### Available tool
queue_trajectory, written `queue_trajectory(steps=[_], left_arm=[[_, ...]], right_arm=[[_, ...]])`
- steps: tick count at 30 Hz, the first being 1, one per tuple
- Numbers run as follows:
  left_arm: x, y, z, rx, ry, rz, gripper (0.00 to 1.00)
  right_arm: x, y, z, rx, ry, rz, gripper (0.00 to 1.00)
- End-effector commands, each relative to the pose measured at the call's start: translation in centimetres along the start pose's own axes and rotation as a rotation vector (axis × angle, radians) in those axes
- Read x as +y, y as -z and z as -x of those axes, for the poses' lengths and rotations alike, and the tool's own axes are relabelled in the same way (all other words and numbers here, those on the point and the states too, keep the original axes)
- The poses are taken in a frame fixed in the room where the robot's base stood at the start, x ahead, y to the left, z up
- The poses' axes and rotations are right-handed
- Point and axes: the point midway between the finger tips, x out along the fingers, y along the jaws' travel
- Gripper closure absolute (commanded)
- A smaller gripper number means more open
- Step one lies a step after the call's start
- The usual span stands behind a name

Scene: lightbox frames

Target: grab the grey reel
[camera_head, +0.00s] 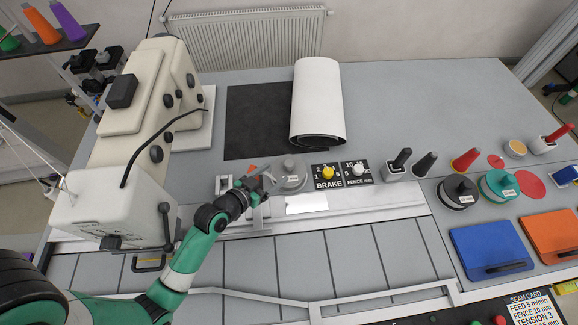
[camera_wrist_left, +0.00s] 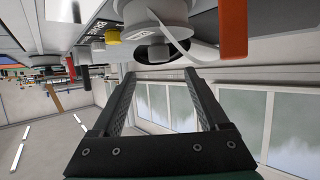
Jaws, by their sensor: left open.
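The grey reel (camera_head: 292,178) lies on the machine bed beside the brake dial, with a raised hub on top. My left gripper (camera_head: 268,181) is just left of it in the head view. In the left wrist view the reel (camera_wrist_left: 160,10) is at the top centre, with its hub ahead of the fingertips. There the left gripper (camera_wrist_left: 158,74) is open, its two fingers apart with nothing between them. I cannot tell whether a finger touches the reel. My right gripper is not in view.
An orange piece (camera_wrist_left: 233,28) and a pale curved strip are close to the fingers. The yellow brake knob (camera_head: 327,172) and white fence knob (camera_head: 358,169) stand right of the reel. A large cream machine (camera_head: 140,130) stands left. A white roll (camera_head: 318,100) is behind.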

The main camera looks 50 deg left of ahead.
Motion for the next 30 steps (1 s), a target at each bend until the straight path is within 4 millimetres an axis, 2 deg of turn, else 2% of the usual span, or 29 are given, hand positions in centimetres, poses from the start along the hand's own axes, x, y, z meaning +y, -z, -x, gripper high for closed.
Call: queue_trajectory(steps=[4,10,13,18,25,30], left_arm=[[0.1,-0.1,-1.6,0.002,-0.002,-0.002,0.22],[0.1,-0.1,-5.5,0.003,-0.003,-0.002,0.22],[0.1,-0.1,-6.4,0.003,-0.003,-0.002,0.22],[0.2,0.0,-6.9,0.003,-0.003,-0.002,0.22],[0.1,0.1,-10.6,0.003,-0.003,-0.003,0.22],[0.1,0.2,-11.8,0.002,-0.003,-0.002,0.22]], right_arm=[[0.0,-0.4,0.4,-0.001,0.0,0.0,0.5],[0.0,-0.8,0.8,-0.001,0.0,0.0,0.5],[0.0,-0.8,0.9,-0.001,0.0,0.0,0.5],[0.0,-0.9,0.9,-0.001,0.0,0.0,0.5],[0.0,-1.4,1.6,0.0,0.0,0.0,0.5],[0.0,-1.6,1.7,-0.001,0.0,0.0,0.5]])
